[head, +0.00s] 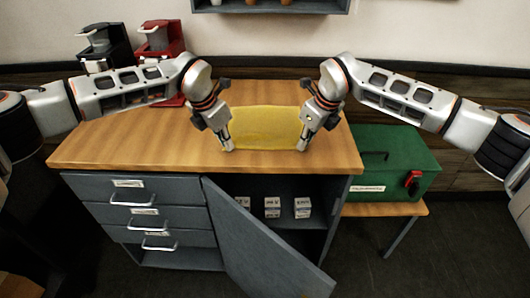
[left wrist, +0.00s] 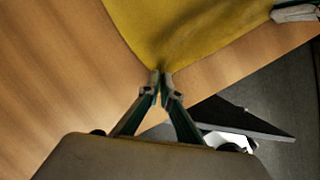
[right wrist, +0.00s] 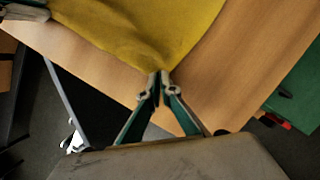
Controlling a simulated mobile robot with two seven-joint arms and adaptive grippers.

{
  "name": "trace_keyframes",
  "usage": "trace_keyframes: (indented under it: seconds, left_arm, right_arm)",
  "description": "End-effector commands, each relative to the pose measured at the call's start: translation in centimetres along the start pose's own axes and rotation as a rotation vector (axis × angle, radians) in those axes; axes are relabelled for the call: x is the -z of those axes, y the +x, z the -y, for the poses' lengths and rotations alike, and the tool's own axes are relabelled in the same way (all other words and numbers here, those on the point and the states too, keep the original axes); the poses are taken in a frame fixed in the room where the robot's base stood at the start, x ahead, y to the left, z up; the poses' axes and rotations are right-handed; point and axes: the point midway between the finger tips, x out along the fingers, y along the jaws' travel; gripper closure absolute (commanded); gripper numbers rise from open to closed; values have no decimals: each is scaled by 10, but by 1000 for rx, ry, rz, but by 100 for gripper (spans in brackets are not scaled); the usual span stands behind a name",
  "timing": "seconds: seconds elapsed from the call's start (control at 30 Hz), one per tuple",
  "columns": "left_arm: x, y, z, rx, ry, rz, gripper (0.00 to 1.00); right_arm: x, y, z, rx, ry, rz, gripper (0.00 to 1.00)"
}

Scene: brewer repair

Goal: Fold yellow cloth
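The yellow cloth (head: 265,127) lies spread out on the wooden top of the cabinet, between my two grippers. My left gripper (head: 229,149) is at its front left corner. In the left wrist view its fingertips (left wrist: 161,74) are closed together on the corner of the cloth (left wrist: 185,30), which puckers there. My right gripper (head: 302,149) is at the front right corner. In the right wrist view its fingertips (right wrist: 160,75) are closed together on that corner of the cloth (right wrist: 145,30). The far edge of the cloth lies flat.
The wooden cabinet top (head: 120,150) is clear left of the cloth. A black brewer (head: 102,50) and a red brewer (head: 163,42) stand at the back left. The cabinet door (head: 262,245) hangs open, with small boxes (head: 272,207) inside. A green toolbox (head: 385,165) sits at the right.

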Motion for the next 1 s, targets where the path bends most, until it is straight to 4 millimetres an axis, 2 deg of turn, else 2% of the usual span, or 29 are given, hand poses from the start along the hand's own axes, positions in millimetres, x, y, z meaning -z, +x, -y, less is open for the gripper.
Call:
trace_keyframes:
  seconds: [0.73, 1.0]
  left_arm:
    - [1, 1, -1, -1, -1, -2, 100]
    - [-2, -9, -1, -3, -1, 0, 100]
  right_arm:
    - [1, 0, 1, 1, 1, -1, 100]
    - [-3, -9, 1, 3, 0, 2, 100]
